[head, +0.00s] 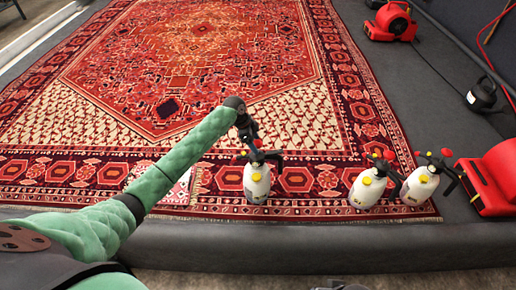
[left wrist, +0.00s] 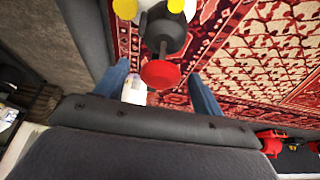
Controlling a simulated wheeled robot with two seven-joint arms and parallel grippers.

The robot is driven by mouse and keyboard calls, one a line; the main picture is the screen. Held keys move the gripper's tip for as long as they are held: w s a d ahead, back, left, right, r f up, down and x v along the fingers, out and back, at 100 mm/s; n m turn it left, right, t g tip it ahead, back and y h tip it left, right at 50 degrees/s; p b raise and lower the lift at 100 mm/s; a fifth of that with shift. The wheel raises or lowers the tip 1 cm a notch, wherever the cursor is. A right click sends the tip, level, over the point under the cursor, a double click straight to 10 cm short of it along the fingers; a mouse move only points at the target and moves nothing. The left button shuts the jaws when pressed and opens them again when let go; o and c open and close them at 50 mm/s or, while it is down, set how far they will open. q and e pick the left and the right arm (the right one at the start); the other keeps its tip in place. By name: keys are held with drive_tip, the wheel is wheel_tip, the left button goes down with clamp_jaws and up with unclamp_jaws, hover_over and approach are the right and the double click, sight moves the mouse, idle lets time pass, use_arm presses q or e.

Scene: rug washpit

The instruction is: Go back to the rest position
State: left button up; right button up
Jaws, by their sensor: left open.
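My left arm, in green padding, reaches across the head view from the lower left. My left gripper (head: 249,136) is over the rug (head: 205,60), just above a white pump sprayer (head: 257,186) with a black top and red knob. In the left wrist view the gripper's two blue-grey fingers (left wrist: 163,88) are spread apart. The sprayer's red knob (left wrist: 160,74) shows between them, with no finger visibly touching it. The sprayer stands upright near the rug's front edge. My right gripper is not seen.
Two more sprayers (head: 367,190) (head: 419,186) stand to the right on the rug. A red machine (head: 495,180) is at the right edge, with a red blower (head: 391,22) and black device (head: 482,94) farther back. A dark padded curb (head: 300,249) runs along the front.

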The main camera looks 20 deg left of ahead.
use_arm(q)
drive_tip(key=shift+v, duration=1.65)
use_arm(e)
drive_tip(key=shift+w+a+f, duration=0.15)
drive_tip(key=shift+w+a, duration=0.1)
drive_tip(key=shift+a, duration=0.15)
use_arm(q)
drive_tip(key=shift+d+n, duration=0.1)
drive_tip(key=shift+n, duration=0.2)
